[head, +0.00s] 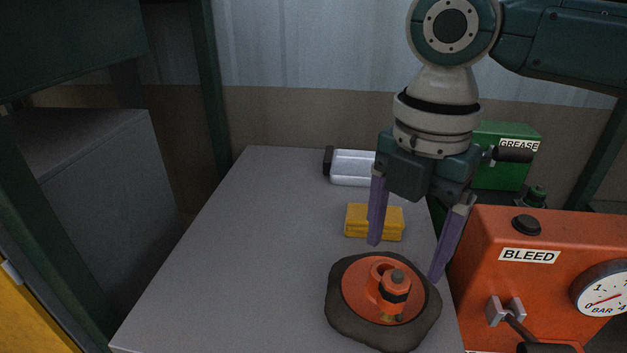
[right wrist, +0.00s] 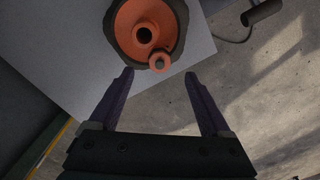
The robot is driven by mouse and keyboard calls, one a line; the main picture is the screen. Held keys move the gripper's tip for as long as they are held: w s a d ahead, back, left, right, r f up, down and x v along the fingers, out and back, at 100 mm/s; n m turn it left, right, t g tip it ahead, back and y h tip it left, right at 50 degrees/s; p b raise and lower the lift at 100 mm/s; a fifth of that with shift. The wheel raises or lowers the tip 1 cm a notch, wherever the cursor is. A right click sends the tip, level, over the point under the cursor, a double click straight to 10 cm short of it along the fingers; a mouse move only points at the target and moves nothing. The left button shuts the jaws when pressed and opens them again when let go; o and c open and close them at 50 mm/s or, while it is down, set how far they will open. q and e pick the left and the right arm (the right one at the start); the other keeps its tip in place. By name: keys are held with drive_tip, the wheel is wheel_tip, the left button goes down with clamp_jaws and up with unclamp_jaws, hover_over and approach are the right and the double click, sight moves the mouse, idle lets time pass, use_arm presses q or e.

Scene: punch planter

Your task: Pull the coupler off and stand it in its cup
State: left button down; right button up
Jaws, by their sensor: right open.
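An orange round base (head: 352,292) sits in a dark, uneven grey pad (head: 340,322) at the near right of the grey tabletop. A raised orange cup (head: 378,264) stands on it; its dark hole looks empty in the right wrist view (right wrist: 144,34). The coupler (head: 394,283), orange with a black band and grey top, stands upright beside the cup, above a brass piece. It also shows in the right wrist view (right wrist: 160,60). My right gripper (head: 406,261) is open, pointing down behind and above the coupler, holding nothing. My left gripper is out of view.
A yellow block (head: 373,222) and a pale container with a dark cap (head: 352,167) lie behind. An orange BLEED box (head: 490,260) with lever and gauge stands close at right, a green GREASE box (head: 505,165) behind. The table's left side is clear.

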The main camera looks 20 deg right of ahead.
sight(396, 279)
wheel_tip(396, 279, down, 7)
drive_tip(key=b, duration=0.4)
drive_tip(key=shift+f+b, duration=0.15)
drive_tip(key=shift+b, duration=0.15)
drive_tip(key=shift+c, duration=0.6)
clamp_jaws()
drive_tip(key=c, duration=0.5)
unclamp_jaws()
clamp_jaws()
